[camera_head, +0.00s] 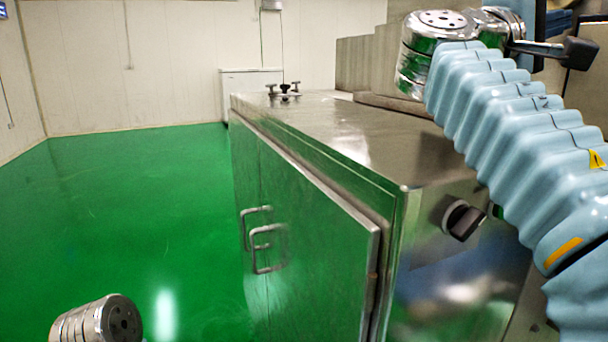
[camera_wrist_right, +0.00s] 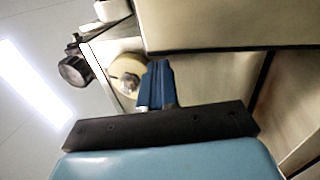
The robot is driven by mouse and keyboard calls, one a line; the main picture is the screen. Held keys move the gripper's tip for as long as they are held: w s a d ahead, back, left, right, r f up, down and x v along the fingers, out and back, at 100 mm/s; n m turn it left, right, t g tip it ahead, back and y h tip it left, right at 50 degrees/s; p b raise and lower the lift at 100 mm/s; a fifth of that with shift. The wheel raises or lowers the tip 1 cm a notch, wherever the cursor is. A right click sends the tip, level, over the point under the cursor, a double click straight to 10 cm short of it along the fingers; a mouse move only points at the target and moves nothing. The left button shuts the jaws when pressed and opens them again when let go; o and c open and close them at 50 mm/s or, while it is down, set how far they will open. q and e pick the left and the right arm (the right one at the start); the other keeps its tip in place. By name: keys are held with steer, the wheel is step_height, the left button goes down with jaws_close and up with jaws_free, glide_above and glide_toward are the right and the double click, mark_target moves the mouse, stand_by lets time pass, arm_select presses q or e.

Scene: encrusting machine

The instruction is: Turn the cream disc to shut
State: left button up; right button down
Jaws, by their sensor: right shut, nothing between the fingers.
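The cream disc (camera_wrist_right: 127,73) shows in the right wrist view, a round pale piece with a small metal centre on the machine's side. My right gripper's blue fingers (camera_wrist_right: 158,82) are shut with nothing between them. In that view they stand just right of the disc and overlap its edge; I cannot tell whether they touch it. In the head view my right gripper (camera_head: 560,21) is partly seen at the top right, behind the wrist, and the disc cannot be made out. My left gripper is out of view.
A black knob (camera_wrist_right: 73,70) sits left of the disc in the wrist view. A steel cabinet (camera_head: 300,190) with door handles and a black rotary switch (camera_head: 464,221) stands below my right arm. The green floor (camera_head: 130,210) at left is clear.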

steer(key=shift+w+d, duration=0.15)
steer(key=shift+d, duration=0.3)
steer(key=shift+w+a, duration=0.15)
steer(key=shift+w, duration=0.15)
stand_by(0.4)
steer(key=shift+w+a+f, duration=0.1)
steer(key=shift+w+f, duration=0.05)
steer(key=shift+w, duration=0.2)
steer(key=shift+w+a, duration=0.25)
steer(key=shift+w, duration=0.25)
steer(key=shift+w+a, duration=0.2)
steer(key=shift+w, duration=0.3)
steer(key=shift+w+a+r, duration=0.1)
steer(key=shift+w+r, duration=0.1)
steer(key=shift+r, duration=0.05)
steer(key=shift+f, duration=0.1)
